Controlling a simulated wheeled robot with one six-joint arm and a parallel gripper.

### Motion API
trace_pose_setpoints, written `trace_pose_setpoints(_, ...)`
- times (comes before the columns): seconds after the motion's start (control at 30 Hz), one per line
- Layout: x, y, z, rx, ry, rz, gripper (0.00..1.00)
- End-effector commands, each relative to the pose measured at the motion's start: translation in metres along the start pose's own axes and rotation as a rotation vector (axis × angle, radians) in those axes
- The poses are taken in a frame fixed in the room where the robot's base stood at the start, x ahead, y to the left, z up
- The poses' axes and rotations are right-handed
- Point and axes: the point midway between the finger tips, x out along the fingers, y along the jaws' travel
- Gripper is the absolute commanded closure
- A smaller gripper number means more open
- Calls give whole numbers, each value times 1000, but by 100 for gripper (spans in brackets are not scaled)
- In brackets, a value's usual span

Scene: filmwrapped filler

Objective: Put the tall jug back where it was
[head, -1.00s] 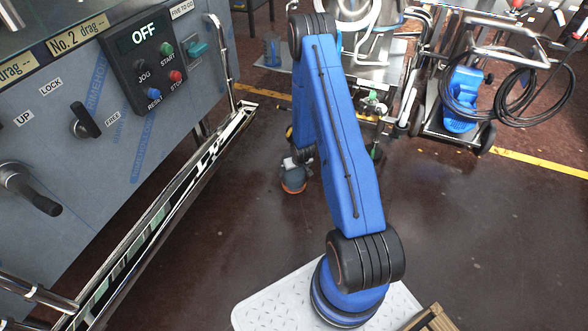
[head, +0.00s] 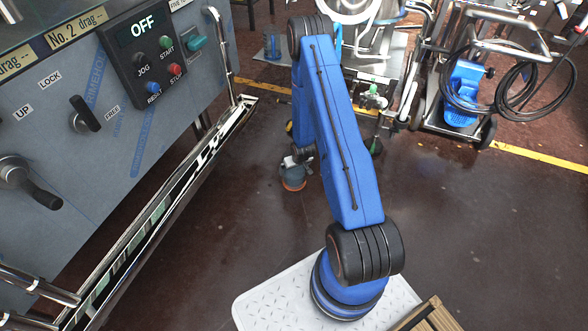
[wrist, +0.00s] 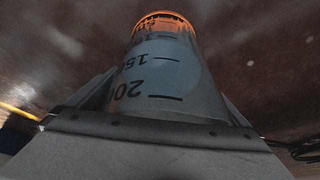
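The tall jug (wrist: 165,75) fills the middle of the wrist view. It is a pale, graduated cylinder with dark marks, upside down in that picture, and an orange end farthest from the camera. My gripper (wrist: 165,105) has a finger along each side of it and appears shut on it. In the head view, my gripper (head: 298,160) hangs beyond my blue arm and is partly hidden by it. The jug's original place cannot be made out.
A grey machine with a control panel (head: 150,50) reading OFF stands at left, with a long metal rail (head: 165,190) along its side. A metal stand (head: 370,75) is behind my arm. A cart with a blue motor (head: 463,92) and black hose is at back right. The floor at right is clear.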

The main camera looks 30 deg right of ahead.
Motion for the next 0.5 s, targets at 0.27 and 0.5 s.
trace_pose_setpoints(0.27,-24,0,-2,0,2,0,0)
trace_pose_setpoints(0.5,-62,0,-2,0,2,0,0)
